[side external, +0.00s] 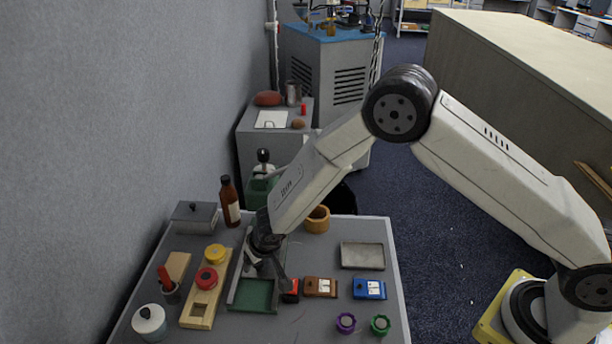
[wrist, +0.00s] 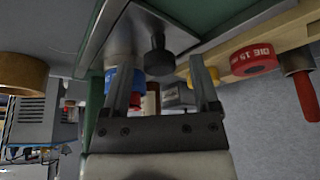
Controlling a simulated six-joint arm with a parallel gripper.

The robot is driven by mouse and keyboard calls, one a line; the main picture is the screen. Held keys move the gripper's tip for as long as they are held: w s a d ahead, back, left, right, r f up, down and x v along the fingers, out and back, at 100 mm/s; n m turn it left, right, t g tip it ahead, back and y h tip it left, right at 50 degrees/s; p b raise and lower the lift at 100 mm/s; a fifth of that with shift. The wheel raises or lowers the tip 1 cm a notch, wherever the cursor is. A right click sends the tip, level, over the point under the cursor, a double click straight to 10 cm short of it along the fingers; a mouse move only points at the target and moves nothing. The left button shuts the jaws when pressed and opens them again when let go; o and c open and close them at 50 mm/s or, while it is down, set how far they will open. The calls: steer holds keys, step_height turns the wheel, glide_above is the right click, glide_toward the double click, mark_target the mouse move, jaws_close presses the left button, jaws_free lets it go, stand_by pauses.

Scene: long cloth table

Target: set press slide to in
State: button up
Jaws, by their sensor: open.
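The press has a green bed (side external: 254,296) with grey metal rails and a green upright body behind it, mostly hidden by my arm in the side view. In the wrist view, a grey metal plate (wrist: 118,25), apparently the slide, carries a dark knob (wrist: 158,58). The green press frame (wrist: 195,14) runs beside it. My gripper (side external: 268,272) is low over the bed in the side view. In the wrist view my gripper (wrist: 160,75) is open, with the knob between or just beyond its fingertips. I cannot tell whether they touch it. The slide's exact position is unclear.
A wooden rack (side external: 196,316) with a red die (side external: 206,278) and yellow die (side external: 215,254) stands left of the bed. Close right are a red block (side external: 291,291), brown box (side external: 320,287) and blue box (side external: 369,288). A brown bottle (side external: 230,203) stands behind.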

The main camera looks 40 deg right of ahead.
steer(key=shift+f, duration=0.1)
jaws_close()
stand_by(1.5)
